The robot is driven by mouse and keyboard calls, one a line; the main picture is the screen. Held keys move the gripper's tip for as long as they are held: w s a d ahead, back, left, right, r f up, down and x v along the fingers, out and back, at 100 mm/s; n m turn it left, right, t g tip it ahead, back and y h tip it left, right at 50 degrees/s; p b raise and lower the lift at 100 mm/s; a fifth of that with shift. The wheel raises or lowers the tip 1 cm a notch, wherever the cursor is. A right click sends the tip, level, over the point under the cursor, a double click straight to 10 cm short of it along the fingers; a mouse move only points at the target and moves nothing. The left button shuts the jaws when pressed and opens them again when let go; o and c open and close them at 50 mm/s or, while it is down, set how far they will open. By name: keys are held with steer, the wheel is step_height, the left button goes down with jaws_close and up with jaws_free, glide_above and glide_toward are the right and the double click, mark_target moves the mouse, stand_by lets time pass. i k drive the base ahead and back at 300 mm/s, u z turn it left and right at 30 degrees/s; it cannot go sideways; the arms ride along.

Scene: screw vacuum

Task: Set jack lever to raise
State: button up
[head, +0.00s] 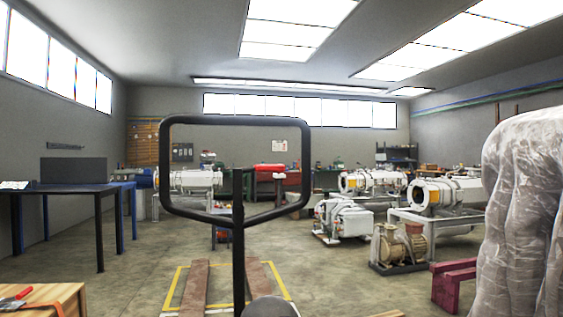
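The black loop handle (238,217) of what looks like the jack stands upright in the middle of the head view, close to me. Its shaft (238,265) runs down out of the bottom of the picture. I cannot make out a separate raise lever on the loop or shaft, so its setting cannot be told. My gripper is not in view. A rounded grey shape (269,307) shows at the bottom edge beside the shaft; I cannot tell what it is.
Two brown planks (192,288) lie in a yellow floor outline ahead. A plastic-wrapped bulk (525,210) stands close at right. A wooden bench corner (52,296) with a red-handled tool is at lower left, a dark table (62,189) behind it. Pumps (345,219) stand at right; floor between is open.

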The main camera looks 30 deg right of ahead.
mark_target(258, 167)
steer(key=z, duration=1.55)
steer(key=k, duration=0.8)
steer(key=u, duration=1.5)
steer(key=i, duration=0.5)
steer(key=u, duration=0.05)
